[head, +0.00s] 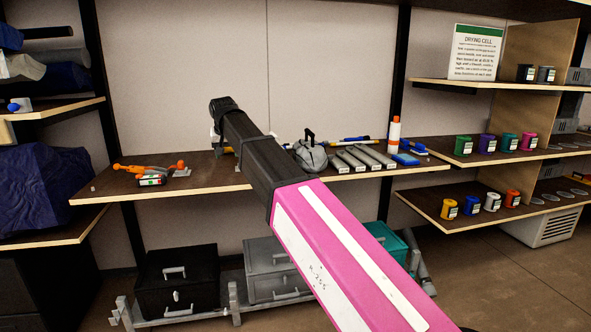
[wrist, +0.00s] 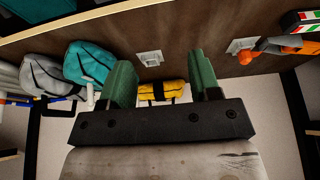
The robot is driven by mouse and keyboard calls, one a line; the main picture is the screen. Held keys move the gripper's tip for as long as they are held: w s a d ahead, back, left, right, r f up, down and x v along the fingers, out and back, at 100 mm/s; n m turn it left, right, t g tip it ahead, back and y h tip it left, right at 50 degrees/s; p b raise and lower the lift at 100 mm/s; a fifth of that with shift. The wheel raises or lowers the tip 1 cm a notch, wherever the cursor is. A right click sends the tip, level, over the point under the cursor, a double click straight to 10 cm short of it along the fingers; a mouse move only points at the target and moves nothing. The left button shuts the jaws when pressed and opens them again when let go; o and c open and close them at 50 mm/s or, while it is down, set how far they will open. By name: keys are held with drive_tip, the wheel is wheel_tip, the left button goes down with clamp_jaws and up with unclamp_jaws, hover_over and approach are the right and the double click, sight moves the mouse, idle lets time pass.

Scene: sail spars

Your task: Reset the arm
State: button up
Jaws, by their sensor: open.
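My gripper (wrist: 160,62) shows in the wrist view with its two green fingers spread wide apart and nothing held between them. A small yellow pouch with a dark strap (wrist: 171,91) shows in the gap between the fingers, beyond the black palm bar; no contact with the fingers is visible. In the head view my pink and black arm reaches from the lower right up across the middle shelf. The fingers cannot be made out there, and the arm hides part of the shelf.
The middle wooden shelf (head: 350,179) holds a grey bag (head: 311,157), an orange tool (head: 140,169) and a white-and-orange bottle (head: 394,135). Black (head: 178,290) and grey cases stand below. Side shelves hold blue bundles at left and colored jars at right.

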drive_tip(key=s+d+f+m+g+h, duration=0.1)
drive_tip(key=s+d+f, duration=0.1)
drive_tip(key=d+f, duration=1.05)
drive_tip(key=s+d+f+g, duration=0.1)
drive_tip(key=s+d+f, duration=0.1)
drive_tip(key=d+f, duration=1.05)
drive_tip(key=s+d+f+m+g, duration=0.1)
drive_tip(key=s+d+f+g, duration=0.1)
drive_tip(key=s+d+f, duration=1.4)
wheel_tip(320, 180, down, 3)
drive_tip(key=shift+d+f+m, duration=0.1)
drive_tip(key=shift+d+m, duration=0.2)
drive_tip(key=shift+d, duration=0.95)
